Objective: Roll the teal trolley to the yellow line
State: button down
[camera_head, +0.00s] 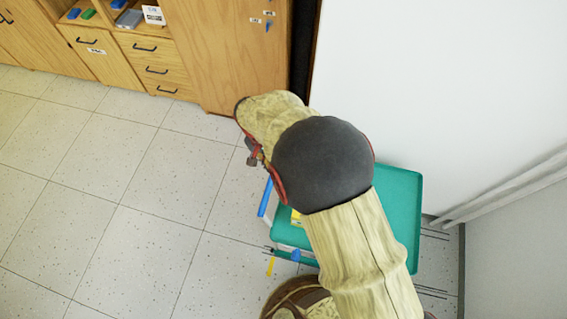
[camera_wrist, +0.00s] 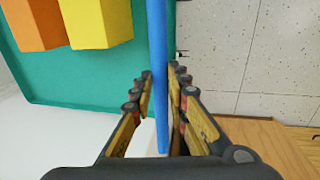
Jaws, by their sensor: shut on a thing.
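The teal trolley (camera_head: 402,192) stands on the tiled floor against the white panel, partly hidden by my arm. Its blue handle bar (camera_head: 265,197) shows along its left side. In the wrist view the blue bar (camera_wrist: 158,50) runs between the fingers of my gripper (camera_wrist: 163,98), which is shut on it. The trolley's teal top (camera_wrist: 90,85) lies beyond, with an orange block (camera_wrist: 32,22) and a yellow block (camera_wrist: 102,20) on it. In the head view my gripper (camera_head: 254,156) is at the handle side, mostly hidden by my wrist. I cannot make out a yellow line on the floor.
A wooden cabinet (camera_head: 232,60) and drawers (camera_head: 150,70) stand along the back. A white panel (camera_head: 430,90) is behind the trolley, and a grey wall (camera_head: 520,250) is at the right. The tiled floor (camera_head: 110,200) on the left is clear.

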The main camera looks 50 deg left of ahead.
jog(key=shift+a, duration=0.15)
jog(key=c, duration=1.7)
grip_release()
jog(key=r, duration=0.4)
jog(key=s+a+r, duration=0.1)
jog(key=r, duration=0.2)
jog(key=a+r, duration=0.1)
jog(key=r, duration=0.3)
jog(key=shift+s+r, duration=0.2)
jog(key=shift+r, duration=0.15)
